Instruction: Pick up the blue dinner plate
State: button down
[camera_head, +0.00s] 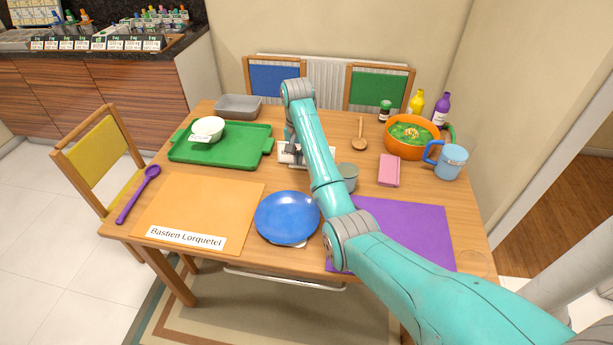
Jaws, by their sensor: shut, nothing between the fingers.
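The blue dinner plate (286,215) lies near the front edge of the wooden table, between the orange placemat and the purple placemat. Something pale shows under its front edge. My arm reaches from the lower right over the table, passing just right of the plate. My gripper (287,157) is low over the table's middle, beyond the plate and apart from it. It is shut and empty, beside a white object (284,147) that it partly hides. Whether it touches that object I cannot tell.
A green tray (181,154) with a white bowl (208,128) is at the left. The orange placemat (190,205), purple placemat (420,225) and purple spoon (140,190) lie in front. A grey cup (348,176), pink box (389,170), orange bowl (400,146) and blue mug (452,160) stand right.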

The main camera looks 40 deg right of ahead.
aim_at(299, 185)
notch_tip(299, 185, down, 10)
jog(key=shift+d+r, duration=0.1)
jog(key=shift+r, duration=0.05)
jog(key=shift+s+a, duration=0.25)
jog(key=shift+a, duration=0.05)
jog(key=shift+s+a, duration=1)
jog(key=shift+a, duration=0.3)
jog(key=shift+w+a, duration=0.1)
